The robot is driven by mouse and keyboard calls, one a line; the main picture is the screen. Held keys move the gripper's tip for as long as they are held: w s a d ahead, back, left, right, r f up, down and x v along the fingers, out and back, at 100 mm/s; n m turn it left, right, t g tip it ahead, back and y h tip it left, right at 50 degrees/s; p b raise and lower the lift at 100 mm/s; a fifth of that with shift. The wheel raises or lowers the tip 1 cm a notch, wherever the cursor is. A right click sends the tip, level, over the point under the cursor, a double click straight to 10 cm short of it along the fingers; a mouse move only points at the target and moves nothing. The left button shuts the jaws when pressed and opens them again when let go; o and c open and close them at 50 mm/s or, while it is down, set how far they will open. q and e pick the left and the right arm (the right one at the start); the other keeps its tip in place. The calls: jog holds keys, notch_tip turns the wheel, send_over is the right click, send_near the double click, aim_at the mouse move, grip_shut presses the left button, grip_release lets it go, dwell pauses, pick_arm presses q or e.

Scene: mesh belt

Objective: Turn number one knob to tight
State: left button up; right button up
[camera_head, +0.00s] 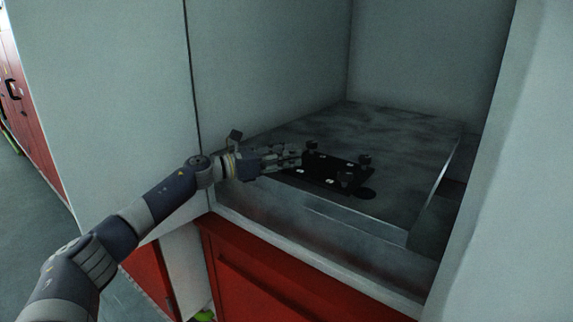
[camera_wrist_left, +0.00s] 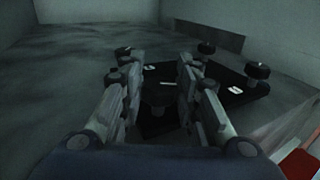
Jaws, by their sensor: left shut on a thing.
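A black plate (camera_head: 330,168) lies on the grey metal surface, with black knobs at its corners and small white labels too small to read. Three knobs show clear of my gripper: a far-left knob (camera_wrist_left: 124,50), a far-right knob (camera_wrist_left: 206,47) and a right knob (camera_wrist_left: 257,70). My left gripper (camera_head: 293,157) reaches in from the left at the plate's near-left corner. In the wrist view its fingers (camera_wrist_left: 158,85) straddle a dark knob (camera_wrist_left: 160,120) at that corner, mostly hidden, and are shut on it. I cannot read its number. My right gripper is out of view.
The grey metal block (camera_head: 400,135) under the plate sits in a recess with pale walls behind and a pale panel (camera_head: 500,200) at right. Red drawers (camera_head: 290,280) are below. The block's top is clear behind the plate.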

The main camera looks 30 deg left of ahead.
pick_arm(q)
jog(key=shift+m+h+b, duration=0.3)
jog(key=shift+h+b, duration=0.05)
jog(key=shift+h, duration=0.05)
jog(key=o, duration=0.8)
jog(key=shift+o, duration=1.4)
jog(key=shift+w+d+f+g, duration=0.1)
jog(key=shift+w+d+g, duration=0.05)
jog(key=shift+w+g, duration=0.15)
jog(key=shift+s, duration=0.1)
jog(key=shift+s, duration=0.1)
jog(key=v, duration=1.1)
jog(key=shift+s+a, duration=0.25)
jog(key=shift+a, duration=0.05)
